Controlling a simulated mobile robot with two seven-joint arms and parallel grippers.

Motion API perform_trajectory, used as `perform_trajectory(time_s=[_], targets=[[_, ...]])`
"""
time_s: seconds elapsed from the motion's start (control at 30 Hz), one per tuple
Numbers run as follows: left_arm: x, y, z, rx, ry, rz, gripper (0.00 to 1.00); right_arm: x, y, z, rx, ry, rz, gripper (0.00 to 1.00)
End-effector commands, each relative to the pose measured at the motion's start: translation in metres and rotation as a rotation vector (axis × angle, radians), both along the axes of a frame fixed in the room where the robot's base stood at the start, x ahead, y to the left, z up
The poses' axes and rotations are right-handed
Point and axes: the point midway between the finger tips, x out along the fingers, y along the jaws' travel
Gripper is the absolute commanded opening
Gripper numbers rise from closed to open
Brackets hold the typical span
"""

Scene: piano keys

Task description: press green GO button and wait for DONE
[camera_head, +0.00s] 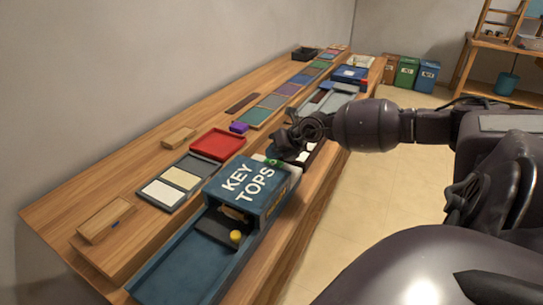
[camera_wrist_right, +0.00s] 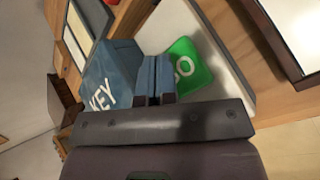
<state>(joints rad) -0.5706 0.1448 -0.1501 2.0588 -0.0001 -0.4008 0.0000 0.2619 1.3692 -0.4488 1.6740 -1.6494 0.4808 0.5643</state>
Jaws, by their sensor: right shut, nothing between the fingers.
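The green GO button (camera_wrist_right: 190,66) sits on a pale panel (camera_wrist_right: 215,35) in the right wrist view; its first letter is partly hidden by my gripper. In the head view only a small green patch of it (camera_head: 272,162) shows under my right gripper (camera_head: 276,154). My right gripper is shut and empty, its blue fingers (camera_wrist_right: 155,76) side by side just left of the button in the wrist view. I cannot tell whether the fingertips touch it. No DONE sign is legible. My left gripper is out of view.
A blue KEY TOPS box (camera_head: 252,180) stands beside the button, with a blue tray (camera_head: 185,268) and a yellow knob (camera_head: 236,237) in front. A red tray (camera_head: 218,145) and several coloured panels lie along the wooden bench (camera_head: 60,205). Bins (camera_head: 407,73) stand far back.

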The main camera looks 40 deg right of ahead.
Motion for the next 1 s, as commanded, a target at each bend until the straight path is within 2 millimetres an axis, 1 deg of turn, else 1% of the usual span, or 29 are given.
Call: perform_trajectory(time_s=[0.23, 0.5, 1.0], targets=[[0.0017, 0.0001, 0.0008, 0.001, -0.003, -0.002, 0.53, 0.0000, 0.0001, -0.0014, 0.000, 0.000, 0.000, 0.00], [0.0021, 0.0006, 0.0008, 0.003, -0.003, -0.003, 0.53, -0.0001, 0.0001, -0.0084, 0.000, 0.000, 0.000, 0.00], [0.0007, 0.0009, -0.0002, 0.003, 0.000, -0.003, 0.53, -0.0001, 0.0001, -0.0099, 0.000, 0.000, 0.000, 0.00]])
